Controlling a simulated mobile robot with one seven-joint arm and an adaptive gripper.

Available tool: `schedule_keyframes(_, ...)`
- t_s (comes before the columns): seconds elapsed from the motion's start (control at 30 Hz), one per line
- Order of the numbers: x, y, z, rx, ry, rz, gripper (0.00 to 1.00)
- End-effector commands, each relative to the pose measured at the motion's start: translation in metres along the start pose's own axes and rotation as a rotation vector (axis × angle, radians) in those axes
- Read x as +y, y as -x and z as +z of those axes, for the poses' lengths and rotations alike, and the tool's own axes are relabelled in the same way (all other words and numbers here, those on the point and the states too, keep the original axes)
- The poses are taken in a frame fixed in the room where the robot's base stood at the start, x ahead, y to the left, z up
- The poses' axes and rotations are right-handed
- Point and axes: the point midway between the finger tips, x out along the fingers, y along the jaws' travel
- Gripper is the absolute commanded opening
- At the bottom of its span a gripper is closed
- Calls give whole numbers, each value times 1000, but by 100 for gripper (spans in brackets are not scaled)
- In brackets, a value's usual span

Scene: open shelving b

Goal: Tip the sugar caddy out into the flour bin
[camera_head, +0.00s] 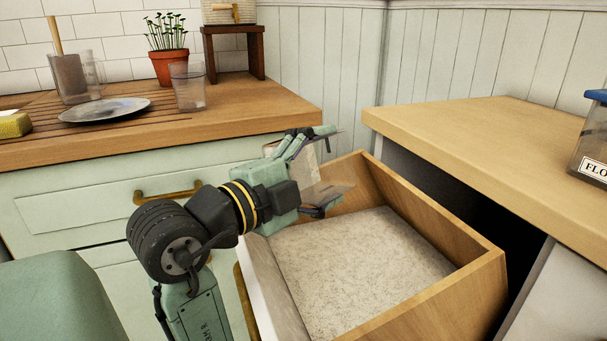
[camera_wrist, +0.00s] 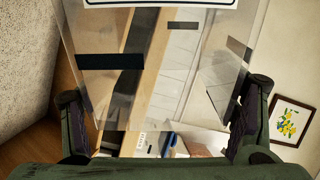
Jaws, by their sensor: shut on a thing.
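My gripper (camera_head: 322,172) is shut on a clear, boxy caddy (camera_head: 331,189), which it holds tilted above the far left part of an open wooden bin (camera_head: 465,295). A pale, grainy bed (camera_head: 365,265) covers the bin's floor. In the wrist view the caddy (camera_wrist: 150,90) is see-through between the two fingers, with a white label at the top edge and dark strips. I see no sugar in its visible part. Its mouth, and whether anything is pouring, cannot be told. The grainy bed also shows at the left of the wrist view (camera_wrist: 25,60).
A jar with a blue lid and a label starting "FLO" (camera_head: 590,140) stands on the right counter (camera_head: 480,125). The left counter (camera_head: 235,105) holds a plate (camera_head: 104,110), a clear cup (camera_head: 188,90), a jug (camera_head: 72,78), a potted plant (camera_head: 169,66) and a small stool (camera_head: 235,52).

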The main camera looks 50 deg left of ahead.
Motion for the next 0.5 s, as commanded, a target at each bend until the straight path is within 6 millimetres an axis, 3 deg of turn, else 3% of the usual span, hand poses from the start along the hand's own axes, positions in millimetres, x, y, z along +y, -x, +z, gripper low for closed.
schedule_keyframes(0.5, 0, 0, -2, 0, -47, -2, 18)
